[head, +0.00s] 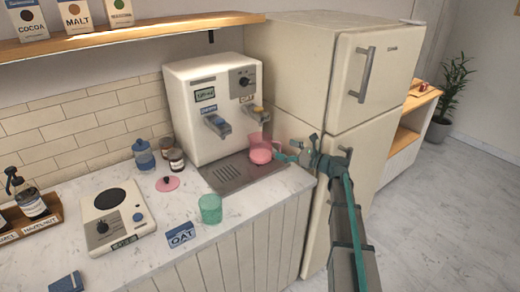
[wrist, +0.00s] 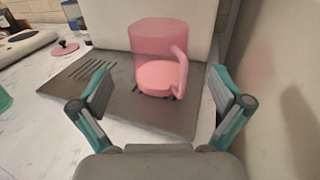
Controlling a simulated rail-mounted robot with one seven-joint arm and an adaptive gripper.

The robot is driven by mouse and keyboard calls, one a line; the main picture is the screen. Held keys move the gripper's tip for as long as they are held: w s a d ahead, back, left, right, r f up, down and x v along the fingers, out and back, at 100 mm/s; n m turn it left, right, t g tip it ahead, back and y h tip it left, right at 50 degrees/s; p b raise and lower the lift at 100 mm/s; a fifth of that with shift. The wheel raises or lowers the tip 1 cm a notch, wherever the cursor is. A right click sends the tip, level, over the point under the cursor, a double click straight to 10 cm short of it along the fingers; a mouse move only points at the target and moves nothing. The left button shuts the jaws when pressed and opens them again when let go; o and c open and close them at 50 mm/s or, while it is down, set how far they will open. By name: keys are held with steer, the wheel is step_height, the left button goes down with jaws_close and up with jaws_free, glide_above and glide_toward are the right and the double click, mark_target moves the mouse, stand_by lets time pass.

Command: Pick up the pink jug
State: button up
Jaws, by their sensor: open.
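The pink jug (head: 261,149) is translucent with a handle and seems to hold something pink in its lower part. It stands upright on the metal drip tray (head: 231,181), under the right tap of the white dispenser (head: 211,119). In the wrist view, the jug (wrist: 155,60) is ahead, between my fingers and beyond their tips, with its handle on the right. My gripper (wrist: 168,98) is open and empty. In the head view, my gripper (head: 292,152) is just right of the jug, its fingers partly hard to make out.
A tall cream fridge (head: 310,80) stands close to the right of my gripper. A green cup (head: 210,208), an OAT label (head: 180,235), a pink lid (head: 167,184), jars (head: 176,160) and a hot plate (head: 117,217) are on the counter. The counter's front middle is clear.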

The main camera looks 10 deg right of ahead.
mark_target(270, 143)
steer(key=x, duration=0.2)
steer(key=shift+w+a+p, duration=0.25)
steer(key=shift+a+p, duration=0.05)
steer(key=p+x, duration=0.1)
steer(key=x, duration=0.1)
steer(key=p+x, duration=0.1)
steer(key=x, duration=0.1)
steer(key=shift+w+a+r, duration=0.15)
steer(key=shift+a+r, duration=0.05)
steer(key=shift+a, duration=0.05)
steer(key=shift+w+a+f, duration=0.1)
steer(key=shift+w+a, duration=0.05)
steer(key=shift+a, duration=0.1)
jaws_close()
